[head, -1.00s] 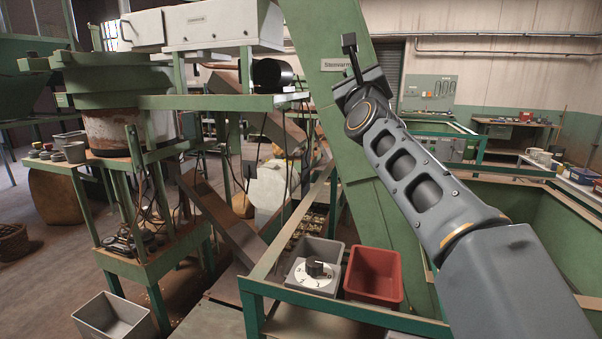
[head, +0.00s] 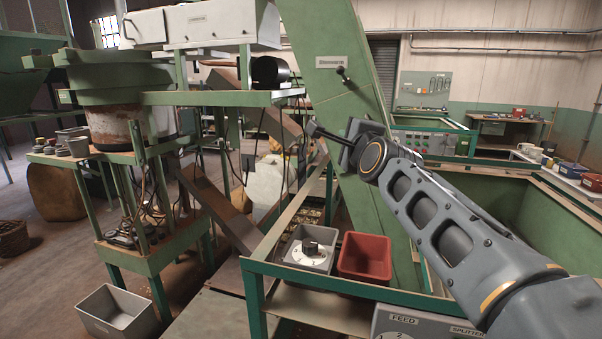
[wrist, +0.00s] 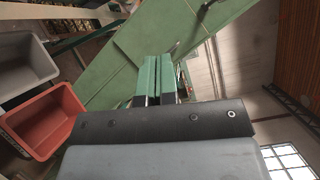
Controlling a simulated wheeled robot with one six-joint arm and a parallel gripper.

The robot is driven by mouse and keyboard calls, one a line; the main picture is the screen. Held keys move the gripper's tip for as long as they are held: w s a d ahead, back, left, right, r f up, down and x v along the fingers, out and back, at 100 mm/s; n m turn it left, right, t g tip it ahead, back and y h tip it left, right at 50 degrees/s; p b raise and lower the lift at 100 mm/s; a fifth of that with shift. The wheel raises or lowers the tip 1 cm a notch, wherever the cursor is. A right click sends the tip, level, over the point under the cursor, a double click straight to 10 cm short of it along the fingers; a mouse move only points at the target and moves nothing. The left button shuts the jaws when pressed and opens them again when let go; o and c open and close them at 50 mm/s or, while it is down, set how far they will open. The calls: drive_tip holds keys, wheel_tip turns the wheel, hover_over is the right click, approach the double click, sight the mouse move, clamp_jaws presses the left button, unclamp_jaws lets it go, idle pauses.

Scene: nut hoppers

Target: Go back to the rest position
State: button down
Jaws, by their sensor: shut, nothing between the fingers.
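My gripper (head: 314,130) is at the end of my dark grey arm in the head view, pointing left in front of the green sloping chute. In the wrist view its two green-tipped fingers (wrist: 158,76) lie together with nothing between them. It is in the air, apart from the chute. A dark lever with a round knob (head: 342,73) sticks out of the chute (head: 336,110), above the gripper. Part of the chute also fills the top of the wrist view (wrist: 150,40).
A panel marked FEED and SPLITTER (head: 425,325) is at the bottom edge. Another grey bin (head: 118,312) is on the floor at left.

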drive_tip(key=s+d+f+n+g+h, duration=0.1)
drive_tip(key=s+f+n+g, duration=0.3)
drive_tip(key=f, duration=0.7)
drive_tip(key=s+d+f+n+g+h, duration=0.1)
drive_tip(key=s+d+f+n+g, duration=0.2)
drive_tip(key=s+f+n+g, duration=0.2)
drive_tip(key=s+d+f+n+g, duration=0.2)
drive_tip(key=s+f+n+g, duration=0.2)
drive_tip(key=s+f+n, duration=0.5)
drive_tip(key=s+f, duration=0.6)
drive_tip(key=f, duration=0.3)
drive_tip(key=shift+d+f+g+h, duration=0.15)
drive_tip(key=shift+d+g+h, duration=0.25)
drive_tip(key=c, duration=1.9)
unclamp_jaws()
drive_tip(key=shift+s, duration=0.1)
